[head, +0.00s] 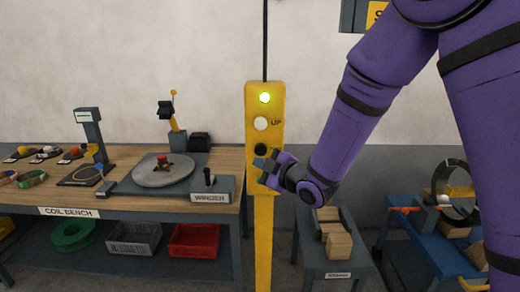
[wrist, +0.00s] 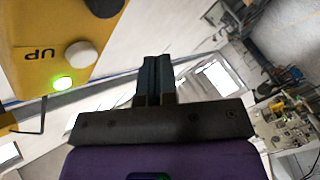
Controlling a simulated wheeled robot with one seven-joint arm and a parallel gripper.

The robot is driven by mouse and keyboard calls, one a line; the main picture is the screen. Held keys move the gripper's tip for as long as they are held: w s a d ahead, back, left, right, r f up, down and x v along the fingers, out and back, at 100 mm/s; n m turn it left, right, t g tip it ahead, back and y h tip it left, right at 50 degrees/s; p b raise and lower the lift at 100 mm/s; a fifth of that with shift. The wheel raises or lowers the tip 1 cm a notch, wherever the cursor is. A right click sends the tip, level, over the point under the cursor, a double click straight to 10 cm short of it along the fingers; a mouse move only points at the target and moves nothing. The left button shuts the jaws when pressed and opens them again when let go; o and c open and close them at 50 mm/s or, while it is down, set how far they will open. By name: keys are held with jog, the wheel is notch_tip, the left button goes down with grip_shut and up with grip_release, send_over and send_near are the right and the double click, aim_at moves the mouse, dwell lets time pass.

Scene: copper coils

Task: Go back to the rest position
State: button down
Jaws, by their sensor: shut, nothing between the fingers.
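My gripper (head: 262,163) is at the end of my purple arm, in front of the yellow control post in the head view. Its fingers are shut and empty, and they also show shut together in the wrist view (wrist: 155,80). The yellow post (head: 264,225) carries a lit green lamp (head: 265,97), a white button (head: 261,123) marked UP, and a black button (head: 260,150) just above my gripper. The wrist view shows the post's yellow box (wrist: 55,40) at upper left, apart from the fingers, with the lit lamp (wrist: 62,83) and white button (wrist: 82,54).
The coil bench (head: 130,205) with a winder turntable (head: 158,171) stands at left. Grey (head: 134,239) and red (head: 194,241) bins sit beneath it. A small stand (head: 340,268) with wooden blocks and a blue cart (head: 430,245) with a large ring (head: 452,190) are at right.

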jog(key=s+d+r+m+h, duration=0.2)
jog(key=d+r+m+h, duration=0.15)
jog(key=d, duration=0.25)
jog(key=s+d+r+m+g+h, duration=0.1)
jog(key=s+d+r+m+h, duration=0.2)
jog(key=d, duration=0.4)
jog(key=s+d+r+m+h, duration=0.2)
jog(key=d+r+m+h, duration=0.1)
jog(key=d+r, duration=0.25)
jog(key=s+d+r+m+g+h, duration=0.1)
jog(key=s+d+m+g, duration=0.2)
jog(key=s, duration=0.9)
jog(key=s+d+r+m+g+h, duration=0.1)
jog(key=s+d+m+g, duration=0.2)
jog(key=s, duration=1)
jog(key=d+m, duration=0.3)
jog(key=d, duration=0.1)
jog(key=shift+s+d+r, duration=0.15)
jog(key=shift+d+r, duration=0.1)
jog(key=shift+d+h, duration=0.1)
jog(key=shift+h, duration=0.15)
